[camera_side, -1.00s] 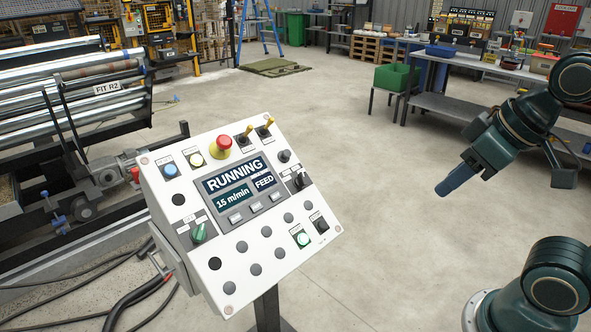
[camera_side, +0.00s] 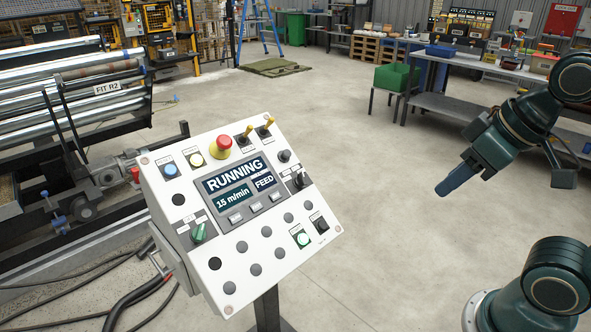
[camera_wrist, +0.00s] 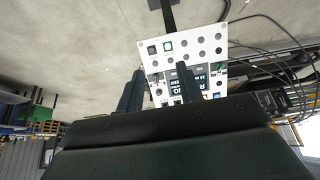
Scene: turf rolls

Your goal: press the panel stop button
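The white control panel (camera_side: 208,279) stands tilted on a post in the side view. Its display (camera_side: 236,184) reads RUNNING, 15 m/min and FEED. A red mushroom button (camera_side: 222,143) on a yellow base sits at the top edge. A lit green button (camera_side: 302,239) and a black button (camera_side: 320,225) sit at the lower right; their labels are too small to read. My gripper (camera_side: 441,191) is well right of the panel, touching nothing. In the wrist view my gripper (camera_wrist: 160,68) shows two fingers apart and empty, with the panel (camera_wrist: 190,28) beyond, partly hidden.
A roller machine (camera_side: 70,70) is on the left. Cables (camera_side: 90,262) lie at lower left. The floor (camera_side: 390,190) between panel and gripper is clear.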

